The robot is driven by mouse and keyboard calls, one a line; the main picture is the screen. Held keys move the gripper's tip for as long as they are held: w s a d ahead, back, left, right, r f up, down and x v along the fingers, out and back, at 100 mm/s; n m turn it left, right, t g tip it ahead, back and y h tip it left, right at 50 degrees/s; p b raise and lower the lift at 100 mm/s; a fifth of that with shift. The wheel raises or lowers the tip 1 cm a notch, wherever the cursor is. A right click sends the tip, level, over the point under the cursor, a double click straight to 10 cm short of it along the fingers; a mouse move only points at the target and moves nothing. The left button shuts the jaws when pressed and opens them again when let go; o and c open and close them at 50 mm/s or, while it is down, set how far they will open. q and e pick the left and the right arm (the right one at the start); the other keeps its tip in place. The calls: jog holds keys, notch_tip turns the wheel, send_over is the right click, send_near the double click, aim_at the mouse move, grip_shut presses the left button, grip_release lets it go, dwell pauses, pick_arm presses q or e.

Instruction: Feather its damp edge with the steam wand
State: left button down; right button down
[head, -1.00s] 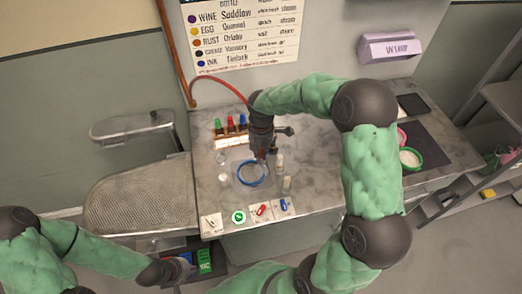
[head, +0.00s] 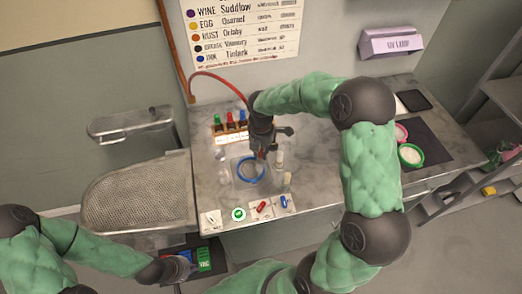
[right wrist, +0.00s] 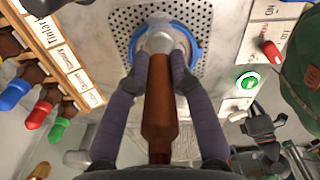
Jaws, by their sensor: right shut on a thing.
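The steam wand (right wrist: 159,105), a brown handle with a pale nozzle, is held between the fingers of my right gripper (right wrist: 160,78). In the head view my right gripper (head: 262,152) is over the blue ring (head: 239,174) on the counter. The nozzle hides the ring's middle, and I cannot make out a damp edge. My left gripper (head: 182,268) is low at the left, by a dark bin; its fingers are too unclear to judge.
A rack of colour-capped bottles (head: 232,138) stands behind the ring. Small vials (head: 280,158) stand close right of my right gripper. Cards with a green button (head: 238,214) and red and blue pieces line the front edge. A red hose (head: 218,76) arches behind. A mesh board (head: 135,200) is left.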

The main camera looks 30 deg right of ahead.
jog(key=shift+w, duration=0.15)
jog(key=shift+w, duration=1.15)
jog(key=shift+w+a+p, duration=0.45)
jog(key=shift+w+a, duration=0.4)
jog(key=shift+w, duration=0.15)
jog(key=shift+a, duration=0.1)
jog(key=shift+w+a, duration=0.15)
jog(key=shift+a, duration=0.4)
jog(key=shift+w+a, duration=0.15)
jog(key=shift+a, duration=0.4)
jog(key=shift+a, duration=0.1)
